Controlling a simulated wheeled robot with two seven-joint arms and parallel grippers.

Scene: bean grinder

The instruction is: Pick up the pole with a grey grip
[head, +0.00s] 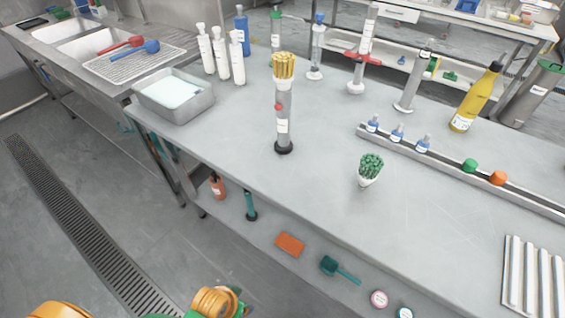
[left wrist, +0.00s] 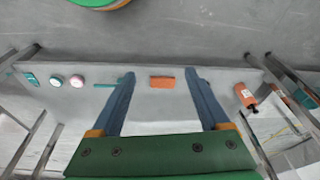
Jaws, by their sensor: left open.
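No pole can be singled out for certain by a grey grip. A slim grey upright pole (head: 410,85) on a round base stands farther back. Another upright (head: 360,70) with a red crosspiece and a clear one with a blue top (head: 317,50) stand beside it. My right gripper is not in view.
The counter (head: 230,135) holds a grey tub (head: 175,95), white bottles (head: 221,55), a green-tufted brush (head: 370,168) and a rail (head: 455,170). The lower shelf holds an orange block (head: 290,244), also in the left wrist view (left wrist: 162,83), and a teal scoop (head: 338,269).

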